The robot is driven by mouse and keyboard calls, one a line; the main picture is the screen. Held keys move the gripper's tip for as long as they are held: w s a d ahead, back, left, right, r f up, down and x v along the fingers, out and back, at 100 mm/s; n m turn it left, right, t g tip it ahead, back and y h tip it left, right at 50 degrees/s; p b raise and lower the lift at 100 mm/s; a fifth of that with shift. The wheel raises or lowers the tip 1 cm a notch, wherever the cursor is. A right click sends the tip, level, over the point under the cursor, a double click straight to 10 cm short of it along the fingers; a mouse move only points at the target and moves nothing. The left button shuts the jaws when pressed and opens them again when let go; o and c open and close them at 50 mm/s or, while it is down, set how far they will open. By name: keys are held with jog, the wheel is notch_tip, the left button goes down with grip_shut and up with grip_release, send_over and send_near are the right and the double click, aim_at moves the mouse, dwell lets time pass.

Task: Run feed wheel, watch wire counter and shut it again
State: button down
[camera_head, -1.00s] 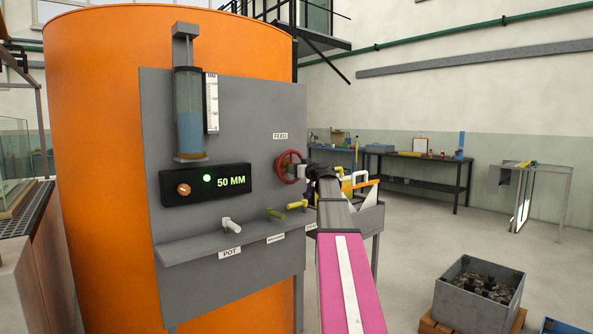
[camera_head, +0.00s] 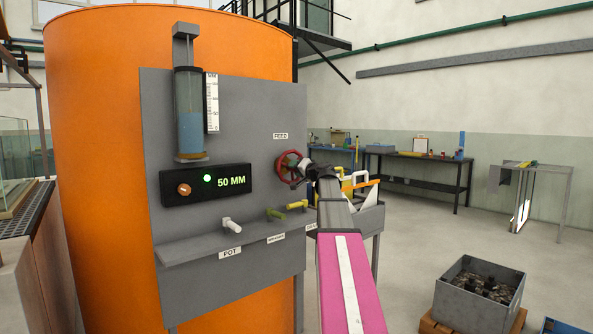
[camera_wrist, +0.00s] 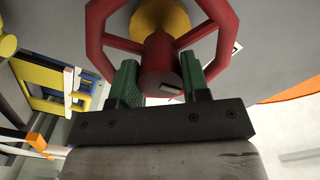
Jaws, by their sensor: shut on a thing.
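The red feed wheel (camera_head: 291,167) is on the right part of the grey panel (camera_head: 260,105), under the FEED label. In the wrist view, the wheel (camera_wrist: 222,30) fills the top, with spokes and a red hub (camera_wrist: 160,68). My gripper (camera_wrist: 160,82) has its green fingers on either side of the hub and is shut on it. In the head view, my gripper (camera_head: 303,172) is at the wheel, partly hidden by my wrist. The counter (camera_head: 205,184) shows 50 MM, with a green light lit. Above it is a clear cylinder (camera_head: 190,130) with blue liquid and a scale.
White, olive and yellow taps (camera_head: 275,214) stick out over the panel's lower ledge (camera_head: 215,240). The orange tank (camera_head: 100,120) is behind the panel. Benches (camera_head: 418,170) are farther back.

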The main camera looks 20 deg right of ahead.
jog(key=shift+m, duration=0.7)
jog(key=c, duration=0.6)
grip_release()
jog(key=shift+s, duration=0.1)
jog(key=v, duration=1)
jog(key=shift+s+d, duration=0.15)
jog(key=shift+s, duration=0.15)
jog(key=shift+s, duration=0.1)
